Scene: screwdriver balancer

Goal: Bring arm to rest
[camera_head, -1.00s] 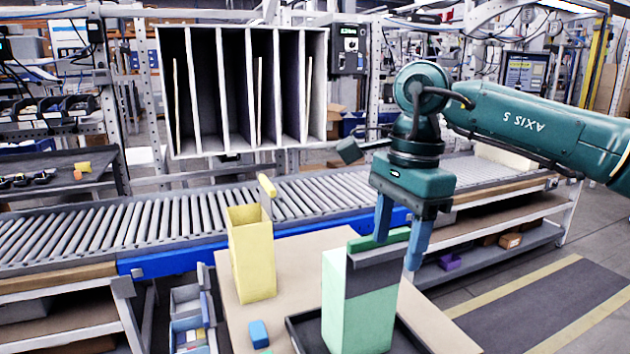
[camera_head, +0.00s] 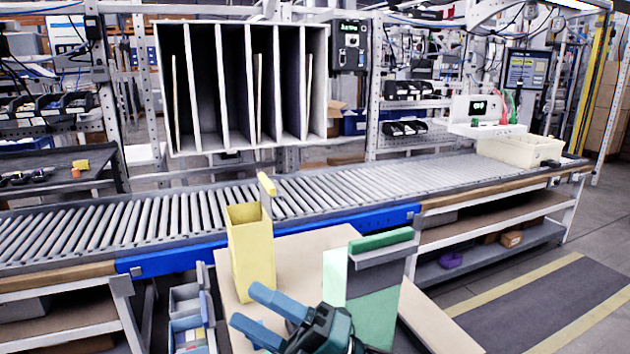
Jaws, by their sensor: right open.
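My right gripper (camera_head: 252,308) is low in the head view, at the bottom centre. Its two blue fingers are apart and point left, with nothing between them. It is in front of the green and white box (camera_head: 372,310), which stands upright on the tan table and is partly hidden by the gripper. A green piece with a grey part (camera_head: 381,240) sits at the top of that box. A yellow open-topped container (camera_head: 252,260) stands just beyond the fingers. My left gripper is not in view.
A roller conveyor (camera_head: 330,192) with a blue side rail runs across behind the tan table (camera_head: 310,240). A white divided rack (camera_head: 242,90) stands behind it. A cream bin (camera_head: 520,150) sits at the conveyor's right end. Small blue bins (camera_head: 190,330) are at lower left.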

